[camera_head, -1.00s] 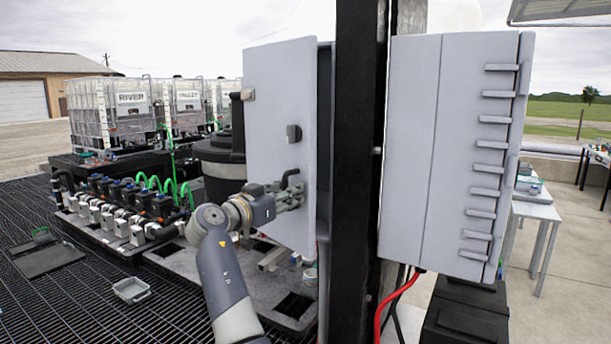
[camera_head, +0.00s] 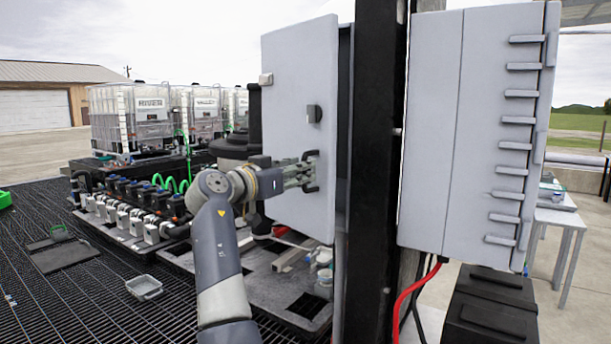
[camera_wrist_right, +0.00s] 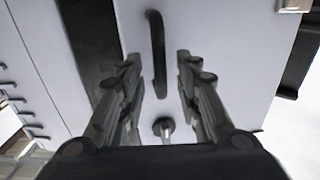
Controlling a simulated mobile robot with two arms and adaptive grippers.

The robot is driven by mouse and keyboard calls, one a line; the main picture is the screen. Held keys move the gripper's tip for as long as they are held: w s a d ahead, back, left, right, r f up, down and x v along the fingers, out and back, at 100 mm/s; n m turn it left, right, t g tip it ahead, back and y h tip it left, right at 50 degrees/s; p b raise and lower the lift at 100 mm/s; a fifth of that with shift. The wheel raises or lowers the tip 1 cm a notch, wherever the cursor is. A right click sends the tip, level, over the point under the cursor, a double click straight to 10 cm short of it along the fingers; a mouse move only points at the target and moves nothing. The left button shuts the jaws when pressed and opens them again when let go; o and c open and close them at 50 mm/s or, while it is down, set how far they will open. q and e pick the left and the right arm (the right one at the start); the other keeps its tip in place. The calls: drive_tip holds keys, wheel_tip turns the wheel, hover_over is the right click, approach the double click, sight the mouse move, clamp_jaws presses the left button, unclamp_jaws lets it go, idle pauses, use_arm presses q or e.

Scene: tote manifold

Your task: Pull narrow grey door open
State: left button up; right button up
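The narrow grey door (camera_head: 290,130) is the tall panel left of the black post in the head view. It also fills the middle of the right wrist view (camera_wrist_right: 215,50). My right gripper (camera_head: 309,172) is at the handle. In the right wrist view its fingers (camera_wrist_right: 160,68) are spread, with the handle between them and gaps on both sides. A round lock (camera_wrist_right: 164,127) shows below the handle there. My left gripper is not in view.
The black post (camera_head: 374,150) stands just right of the door. A wider grey cabinet (camera_head: 440,130) with several hinge-like bars is beyond it. A valve manifold (camera_head: 130,205) and caged tanks (camera_head: 130,110) are to the left. A small grey tray (camera_head: 144,287) lies on the grating.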

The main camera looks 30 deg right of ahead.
drive_tip(key=shift+w+d+r+t, duration=0.15)
drive_tip(key=shift+w+d, duration=0.1)
drive_tip(key=shift+d, duration=0.45)
drive_tip(key=shift+w+d+f+t, duration=0.1)
drive_tip(key=shift+w+d+t, duration=0.1)
drive_tip(key=shift+d, duration=0.45)
